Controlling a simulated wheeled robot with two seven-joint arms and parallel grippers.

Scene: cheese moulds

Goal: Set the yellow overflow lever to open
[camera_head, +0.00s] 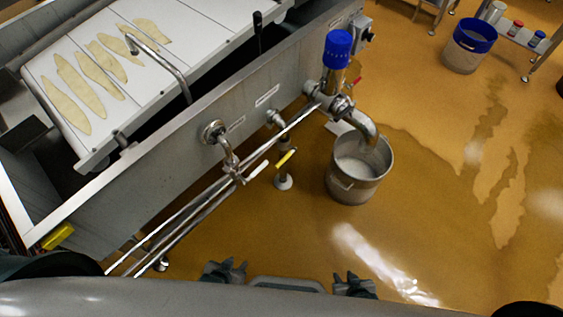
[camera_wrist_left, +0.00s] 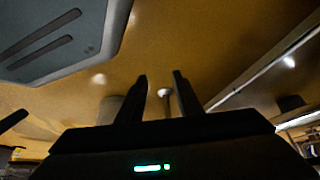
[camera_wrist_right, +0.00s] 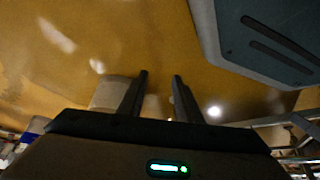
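The yellow overflow lever (camera_head: 287,158) shows in the head view on a short vertical pipe below the tank's side, above a white floor piece (camera_head: 283,183). It slants up to the right across the pipe; I cannot tell its set position. My left gripper (camera_head: 226,268) is below and left of it, well apart. My right gripper (camera_head: 354,284) is below and right of it, also apart. In the left wrist view (camera_wrist_left: 160,78) and the right wrist view (camera_wrist_right: 161,77) the fingers stand apart with nothing held between them.
A metal bucket (camera_head: 345,190) stands right of the lever under a curved spout (camera_head: 365,128). A pale-handled lever (camera_head: 258,170) and long steel pipes (camera_head: 190,222) lie left of it. The tank wall (camera_head: 170,150) rises behind. The wet floor (camera_head: 300,240) in front is clear.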

